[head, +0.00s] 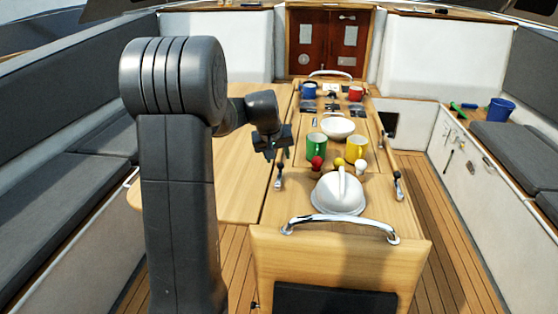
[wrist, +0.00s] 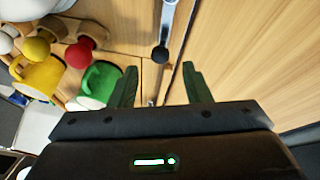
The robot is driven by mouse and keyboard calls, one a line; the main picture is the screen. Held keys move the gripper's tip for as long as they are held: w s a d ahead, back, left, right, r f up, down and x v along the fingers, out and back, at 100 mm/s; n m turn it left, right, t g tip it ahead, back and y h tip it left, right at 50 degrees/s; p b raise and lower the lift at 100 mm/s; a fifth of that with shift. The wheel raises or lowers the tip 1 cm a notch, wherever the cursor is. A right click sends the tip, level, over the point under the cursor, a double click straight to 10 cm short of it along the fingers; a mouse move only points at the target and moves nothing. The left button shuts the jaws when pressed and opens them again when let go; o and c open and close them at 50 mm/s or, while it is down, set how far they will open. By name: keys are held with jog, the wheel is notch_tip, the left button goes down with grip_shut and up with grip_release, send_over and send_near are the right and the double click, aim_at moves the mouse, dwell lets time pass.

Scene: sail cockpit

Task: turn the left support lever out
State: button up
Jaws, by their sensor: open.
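The left support lever (head: 278,180) is a short metal arm with a black knob, on the seam at the left of the table's middle section. In the wrist view the lever (wrist: 168,16) comes down from the top edge, its black knob (wrist: 160,55) lying just beyond and between my fingertips. It lies along the seam. My gripper (head: 275,153) is open and empty, above and beyond the lever in the head view. In the wrist view its two green-grey fingers (wrist: 160,70) are spread apart. I cannot see any contact with the knob.
The left table leaf (head: 222,189) is level beside the seam. A green mug (head: 316,146), red knob-topped piece (head: 317,162), yellow mug (head: 356,149) and white domed object (head: 339,193) stand right of the lever. A similar lever (head: 398,187) is at the right edge.

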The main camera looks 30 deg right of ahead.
aim_at(280, 164)
jog(key=shift+x, duration=2.3)
grip_shut()
